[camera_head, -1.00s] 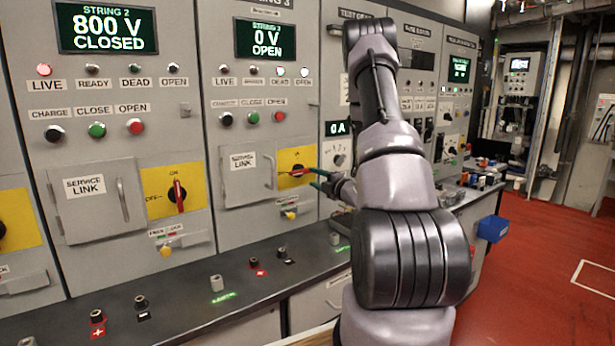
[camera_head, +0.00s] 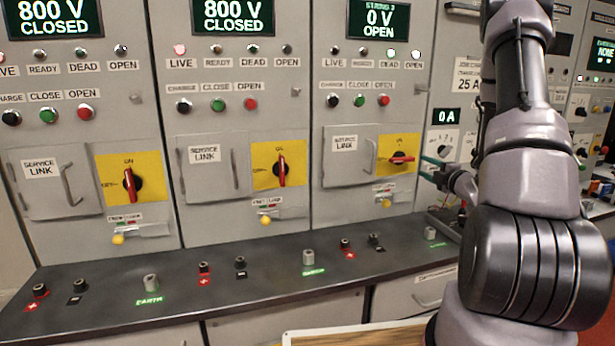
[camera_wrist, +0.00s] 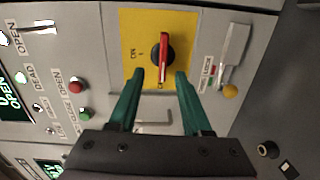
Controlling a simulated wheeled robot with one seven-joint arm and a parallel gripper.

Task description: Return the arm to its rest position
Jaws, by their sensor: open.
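My arm (camera_head: 525,190) stands raised and bent at the right of the head view. My gripper (camera_wrist: 160,78) shows in the wrist view with its two green fingers apart and nothing between them. It also shows in the head view (camera_head: 430,168), partly hidden behind my arm. It is in front of the String 3 panel, just right of the red rotary handle (camera_head: 402,159) on its yellow plate. In the wrist view the handle (camera_wrist: 164,55) lies just beyond the fingertips, apart from them as far as I can tell. The String 3 display (camera_head: 379,21) reads 0 V OPEN.
Two other string panels read 800 V CLOSED, each with a red handle (camera_head: 281,168) pointing up and down. A dark counter (camera_head: 110,284) with several terminal posts runs below the panels. A service link door (camera_head: 349,155) is shut left of the String 3 handle. A wooden board (camera_head: 355,338) lies at the bottom.

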